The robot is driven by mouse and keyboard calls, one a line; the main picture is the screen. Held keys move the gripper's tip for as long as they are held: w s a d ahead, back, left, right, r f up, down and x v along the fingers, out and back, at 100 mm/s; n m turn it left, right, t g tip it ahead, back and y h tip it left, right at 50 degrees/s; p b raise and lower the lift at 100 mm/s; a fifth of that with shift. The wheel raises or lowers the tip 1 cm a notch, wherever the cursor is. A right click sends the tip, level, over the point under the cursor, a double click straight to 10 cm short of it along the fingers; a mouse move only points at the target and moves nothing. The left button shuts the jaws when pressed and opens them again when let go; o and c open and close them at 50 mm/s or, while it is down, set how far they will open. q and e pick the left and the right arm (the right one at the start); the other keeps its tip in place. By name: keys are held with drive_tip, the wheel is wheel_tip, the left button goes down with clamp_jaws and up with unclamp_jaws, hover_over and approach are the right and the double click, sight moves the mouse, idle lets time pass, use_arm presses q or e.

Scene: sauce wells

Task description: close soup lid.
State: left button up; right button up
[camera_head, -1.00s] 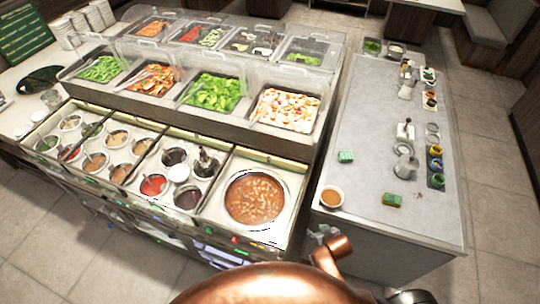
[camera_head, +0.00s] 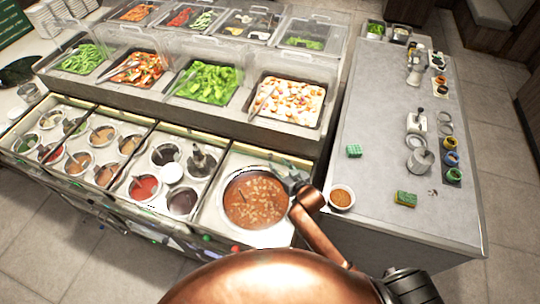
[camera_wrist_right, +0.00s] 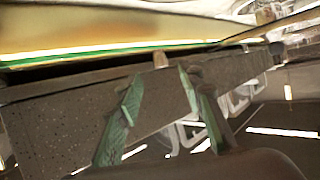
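The soup pot (camera_head: 228,211), a round well of brown-orange soup, sits in the front right bay of the buffet in the head view. Its soup surface is exposed, with a thin handle standing in it. I cannot make out a soup lid in either view. My right gripper (camera_head: 292,184) is at the pot's right rim in the head view; whether it touches is unclear. In the right wrist view my right gripper (camera_wrist_right: 162,80) has its green-padded fingers spread apart, with nothing clearly held between them. My left gripper is out of view.
Sauce wells (camera_head: 145,187) with small pots fill the bays to the left. Clear-covered food trays (camera_head: 286,100) stand behind. On the grey counter (camera_head: 380,150) to the right are a small bowl (camera_head: 341,197), a sponge (camera_head: 405,199) and several jars.

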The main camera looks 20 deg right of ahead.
sight(272, 157)
drive_tip(key=shift+w+a+f, duration=0.1)
drive_tip(key=shift+w+a, duration=0.15)
drive_tip(key=shift+w, duration=0.6)
drive_tip(key=x, duration=0.4)
drive_tip(key=shift+f, duration=0.15)
drive_tip(key=shift+w+f, duration=0.15)
drive_tip(key=shift+w, duration=0.2)
drive_tip(key=shift+w+f, duration=0.1)
drive_tip(key=shift+w, duration=0.1)
drive_tip(key=shift+c, duration=1.2)
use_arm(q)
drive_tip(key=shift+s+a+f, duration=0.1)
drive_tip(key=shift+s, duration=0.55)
use_arm(e)
clamp_jaws()
